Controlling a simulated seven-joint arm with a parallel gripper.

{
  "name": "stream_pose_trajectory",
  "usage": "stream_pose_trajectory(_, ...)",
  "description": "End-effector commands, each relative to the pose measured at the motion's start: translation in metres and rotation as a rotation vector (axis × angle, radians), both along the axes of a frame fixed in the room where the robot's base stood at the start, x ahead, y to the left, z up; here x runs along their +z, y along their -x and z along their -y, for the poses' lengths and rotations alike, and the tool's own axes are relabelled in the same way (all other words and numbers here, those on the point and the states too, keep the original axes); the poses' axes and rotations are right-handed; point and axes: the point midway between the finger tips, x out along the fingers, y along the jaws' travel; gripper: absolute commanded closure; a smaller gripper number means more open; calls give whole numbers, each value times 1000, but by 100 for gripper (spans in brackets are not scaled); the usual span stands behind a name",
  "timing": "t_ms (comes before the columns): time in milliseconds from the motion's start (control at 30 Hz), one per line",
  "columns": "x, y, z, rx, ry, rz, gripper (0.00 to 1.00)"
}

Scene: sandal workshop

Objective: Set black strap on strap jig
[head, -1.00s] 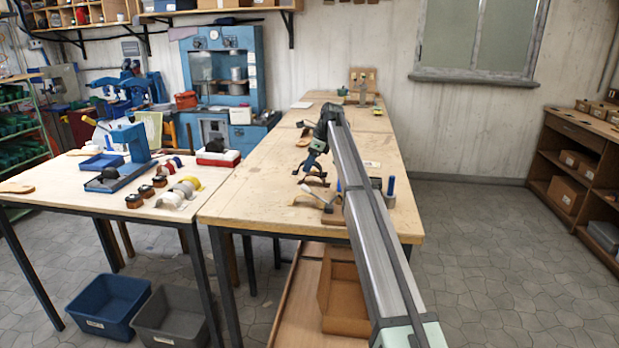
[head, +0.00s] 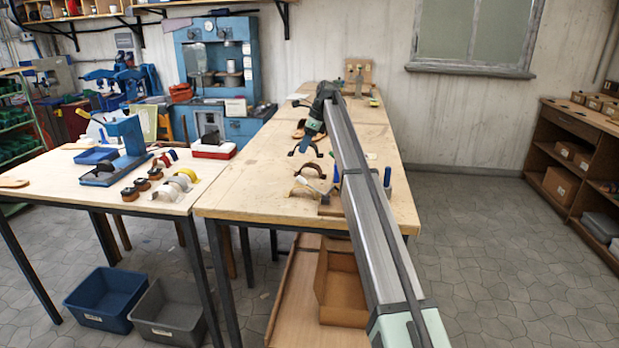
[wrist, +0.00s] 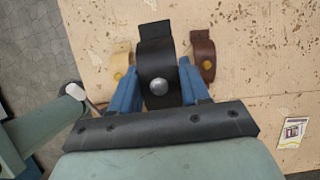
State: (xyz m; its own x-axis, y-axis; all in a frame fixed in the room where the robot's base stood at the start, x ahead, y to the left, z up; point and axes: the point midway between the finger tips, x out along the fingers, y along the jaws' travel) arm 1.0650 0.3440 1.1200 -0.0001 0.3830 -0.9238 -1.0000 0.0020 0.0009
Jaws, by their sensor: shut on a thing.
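My gripper (head: 309,138) is over the right-hand bench, shut on the black strap (head: 305,149). In the wrist view the black strap (wrist: 156,62) is a curved band with a silver rivet, pinched between the blue fingers (wrist: 160,92). It hangs above the bench, apart from the brown strap (head: 310,170) below it. In the wrist view the brown strap (wrist: 203,54) is to its right and a cream strap (wrist: 121,62) to its left. I cannot tell for sure which fixture is the strap jig; a wooden block (head: 328,209) at the bench's near end is partly hidden by my arm.
A blue upright peg (head: 387,177) stands near the bench's right edge. A wooden pegged board (head: 358,71) stands at the far end. The left half of the right bench (head: 235,190) is clear.

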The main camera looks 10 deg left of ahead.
Motion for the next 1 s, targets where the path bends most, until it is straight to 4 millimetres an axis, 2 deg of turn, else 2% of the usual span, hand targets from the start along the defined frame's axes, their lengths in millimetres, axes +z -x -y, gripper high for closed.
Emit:
stream_pose_trajectory(33,-12,2,1,1,0,-2,83)
stream_pose_trajectory(100,-25,2,1,2,0,0,83)
stream_pose_trajectory(400,-70,1,0,1,0,-1,83)
stream_pose_trajectory(667,-91,1,0,2,0,1,83)
stream_pose_trajectory(900,-118,1,0,2,0,0,83)
stream_pose_trajectory(1000,-120,1,0,3,0,1,83)
